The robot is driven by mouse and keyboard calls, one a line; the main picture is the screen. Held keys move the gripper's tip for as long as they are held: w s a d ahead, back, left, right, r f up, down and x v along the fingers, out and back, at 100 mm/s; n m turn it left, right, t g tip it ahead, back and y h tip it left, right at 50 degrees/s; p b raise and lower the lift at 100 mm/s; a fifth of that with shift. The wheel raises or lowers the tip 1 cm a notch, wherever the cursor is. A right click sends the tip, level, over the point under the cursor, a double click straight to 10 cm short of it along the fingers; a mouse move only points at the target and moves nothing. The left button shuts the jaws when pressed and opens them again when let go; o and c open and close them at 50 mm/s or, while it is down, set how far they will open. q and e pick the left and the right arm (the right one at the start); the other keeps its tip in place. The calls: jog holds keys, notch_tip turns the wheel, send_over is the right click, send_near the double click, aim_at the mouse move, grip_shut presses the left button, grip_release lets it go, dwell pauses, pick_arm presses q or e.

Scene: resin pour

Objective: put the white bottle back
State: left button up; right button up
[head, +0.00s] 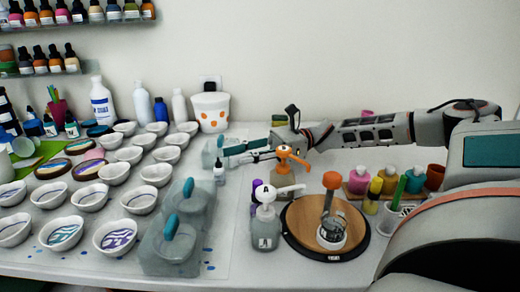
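Larger white bottles stand at the back: a labelled one (101,103), a plain one (142,106) and a slimmer one (179,106). My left gripper is not in view.
White bowls (145,200) fill the left of the table. A pump bottle (264,228), an orange-topped pump bottle (291,165) and a round wooden turntable (300,232) stand right of centre. A white bucket (211,112) is behind.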

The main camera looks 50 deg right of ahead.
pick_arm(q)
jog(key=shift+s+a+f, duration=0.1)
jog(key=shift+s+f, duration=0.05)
pick_arm(e)
jog(key=v, duration=0.7)
jog(key=shift+d, duration=0.2)
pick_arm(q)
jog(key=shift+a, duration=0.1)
pick_arm(e)
jog(key=shift+a, duration=0.15)
